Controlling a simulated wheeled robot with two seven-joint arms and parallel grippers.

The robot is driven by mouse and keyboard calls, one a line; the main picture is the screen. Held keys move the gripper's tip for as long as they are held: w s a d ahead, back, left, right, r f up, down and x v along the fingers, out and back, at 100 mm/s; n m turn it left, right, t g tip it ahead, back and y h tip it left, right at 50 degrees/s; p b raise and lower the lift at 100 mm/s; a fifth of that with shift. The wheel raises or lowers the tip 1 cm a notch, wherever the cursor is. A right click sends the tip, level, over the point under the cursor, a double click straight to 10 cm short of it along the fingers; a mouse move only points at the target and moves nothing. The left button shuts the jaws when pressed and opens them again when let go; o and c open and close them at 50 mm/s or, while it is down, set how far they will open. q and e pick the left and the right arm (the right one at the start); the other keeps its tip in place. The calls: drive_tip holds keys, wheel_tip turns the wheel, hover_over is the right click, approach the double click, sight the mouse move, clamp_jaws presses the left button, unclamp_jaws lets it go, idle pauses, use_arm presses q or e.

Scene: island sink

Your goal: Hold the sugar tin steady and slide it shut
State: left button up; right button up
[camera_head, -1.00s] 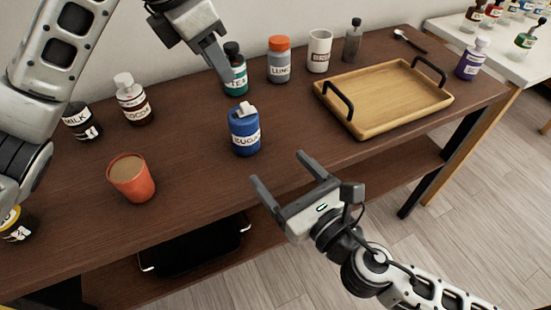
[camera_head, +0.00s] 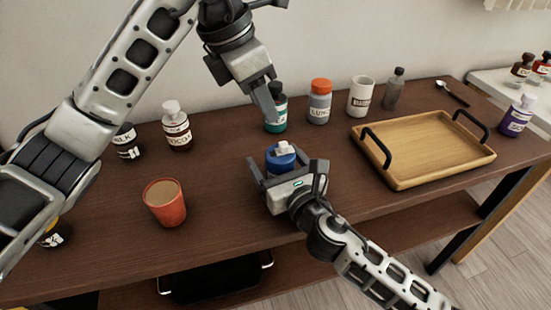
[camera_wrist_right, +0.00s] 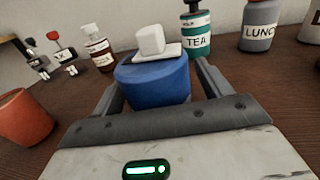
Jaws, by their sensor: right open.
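The sugar tin (camera_head: 280,160) is a blue tin with a white piece on its top, standing upright on the brown table. In the right wrist view the blue tin (camera_wrist_right: 153,82) sits between the fingers, with the white lid piece (camera_wrist_right: 152,45) on its top. My right gripper (camera_head: 284,166) is open, its fingers on either side of the tin; its body hides the tin's lower front and label. I cannot tell whether the fingers touch it. My left gripper (camera_head: 270,106) hangs behind the tin, in front of the tea bottle (camera_head: 279,119); its finger opening is seen edge-on.
An orange cup (camera_head: 165,206) stands to the left at the front. Cocoa (camera_head: 177,136) and milk (camera_head: 127,150) bottles are at the back left. The lunch bottle (camera_head: 319,108), a white mug (camera_head: 361,102) and a wooden tray (camera_head: 425,150) are to the right.

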drive_tip(key=shift+w+a, duration=0.1)
drive_tip(key=shift+w, duration=0.1)
drive_tip(key=c, duration=1.1)
idle(0.4)
